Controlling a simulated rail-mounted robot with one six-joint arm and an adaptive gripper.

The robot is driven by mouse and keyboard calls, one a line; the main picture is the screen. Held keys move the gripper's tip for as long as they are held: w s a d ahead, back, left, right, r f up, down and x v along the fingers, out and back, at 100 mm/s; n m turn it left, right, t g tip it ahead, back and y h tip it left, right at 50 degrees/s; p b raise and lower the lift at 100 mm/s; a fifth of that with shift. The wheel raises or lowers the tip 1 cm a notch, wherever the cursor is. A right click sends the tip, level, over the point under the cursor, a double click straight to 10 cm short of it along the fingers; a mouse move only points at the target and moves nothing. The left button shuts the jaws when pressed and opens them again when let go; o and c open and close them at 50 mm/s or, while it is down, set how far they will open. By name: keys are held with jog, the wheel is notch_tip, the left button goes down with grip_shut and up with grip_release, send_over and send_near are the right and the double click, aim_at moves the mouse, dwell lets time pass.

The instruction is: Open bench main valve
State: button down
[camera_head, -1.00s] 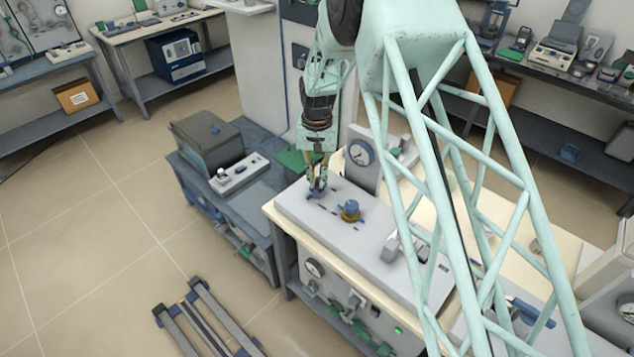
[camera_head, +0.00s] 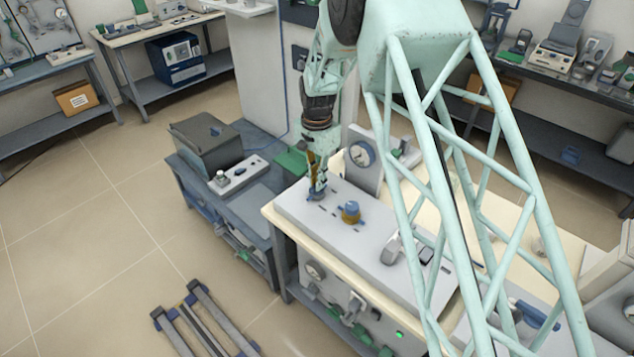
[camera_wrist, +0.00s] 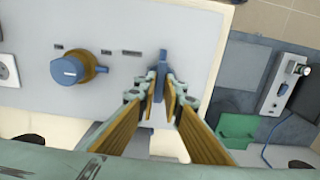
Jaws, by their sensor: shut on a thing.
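A blue valve handle (camera_wrist: 160,72) stands up from the pale grey bench panel (camera_wrist: 130,18). My gripper (camera_wrist: 163,88) is shut on this handle, with one finger on each side. In the head view my gripper (camera_head: 317,188) points down onto the far left end of the panel (camera_head: 375,240), and its fingers partly hide the blue handle (camera_head: 316,195). A second control, a round blue knob on an orange-brown base (camera_wrist: 70,70), sits beside it, apart from my fingers. It also shows in the head view (camera_head: 351,211).
A round gauge (camera_head: 361,153) stands upright behind the panel, close to my gripper. A grey lever-like fitting (camera_head: 393,250) sits farther right on the panel. A lower blue-grey bench (camera_head: 262,190) with a grey box (camera_head: 206,140) stands to the left.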

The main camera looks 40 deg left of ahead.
dwell(0.4)
jog(key=c, duration=2.7)
grip_release()
jog(key=shift+c, duration=0.2)
jog(key=shift+r, duration=0.15)
notch_tip(320, 180, up, 12)
jog(key=shift+d, duration=0.1)
